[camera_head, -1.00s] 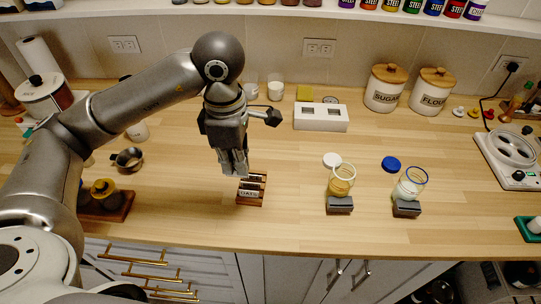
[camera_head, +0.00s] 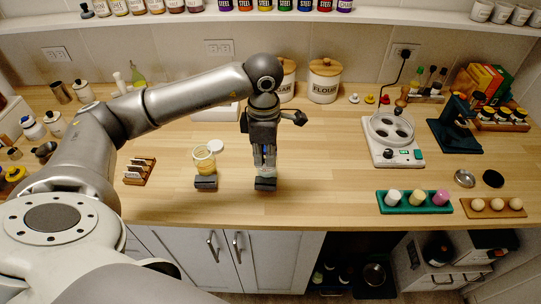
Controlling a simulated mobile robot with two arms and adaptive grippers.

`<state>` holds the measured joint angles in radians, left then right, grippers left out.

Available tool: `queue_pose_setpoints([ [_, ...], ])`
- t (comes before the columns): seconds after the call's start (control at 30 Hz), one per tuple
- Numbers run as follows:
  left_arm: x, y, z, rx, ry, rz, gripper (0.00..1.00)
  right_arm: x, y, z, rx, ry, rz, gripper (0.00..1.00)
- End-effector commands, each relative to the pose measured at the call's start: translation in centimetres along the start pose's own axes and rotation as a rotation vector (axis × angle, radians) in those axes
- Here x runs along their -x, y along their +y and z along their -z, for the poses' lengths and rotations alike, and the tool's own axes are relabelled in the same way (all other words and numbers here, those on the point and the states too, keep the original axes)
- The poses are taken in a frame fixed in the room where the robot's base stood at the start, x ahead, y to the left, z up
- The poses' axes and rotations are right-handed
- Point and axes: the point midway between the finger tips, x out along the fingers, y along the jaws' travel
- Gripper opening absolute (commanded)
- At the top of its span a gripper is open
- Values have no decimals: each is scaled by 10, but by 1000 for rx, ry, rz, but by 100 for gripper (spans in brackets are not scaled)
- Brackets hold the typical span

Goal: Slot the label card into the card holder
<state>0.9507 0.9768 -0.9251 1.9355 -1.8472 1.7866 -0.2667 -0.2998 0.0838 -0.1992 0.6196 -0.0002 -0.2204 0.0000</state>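My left gripper (camera_head: 265,168) points down just above a small dark grey card holder (camera_head: 265,184) near the counter's front edge. The fingers overlap a jar behind that holder, so I cannot tell whether they are shut on a card. A second dark grey card holder (camera_head: 206,183) stands to the left, in front of an open glass jar with yellowish contents (camera_head: 204,160). A wooden card rack (camera_head: 137,172) with white label cards in it stands farther left. My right gripper is out of view.
Sugar and flour canisters (camera_head: 324,82) stand at the back. The counter between gripper and hotplate is clear.

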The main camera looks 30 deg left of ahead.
Motion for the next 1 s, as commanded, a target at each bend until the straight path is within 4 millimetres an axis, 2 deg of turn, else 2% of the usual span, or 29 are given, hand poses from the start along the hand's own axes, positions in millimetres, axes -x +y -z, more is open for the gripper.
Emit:
queue_pose_setpoints([
  [0.4, -1, 1, 1, 4, 2, 0, 0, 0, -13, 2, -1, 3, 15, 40],
  [0.63, -3, 1, 1, 3, 1, -1, 0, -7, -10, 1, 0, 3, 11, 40],
  [1.0, -37, 1, 1, 3, 2, 0, 0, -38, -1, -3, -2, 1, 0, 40],
])
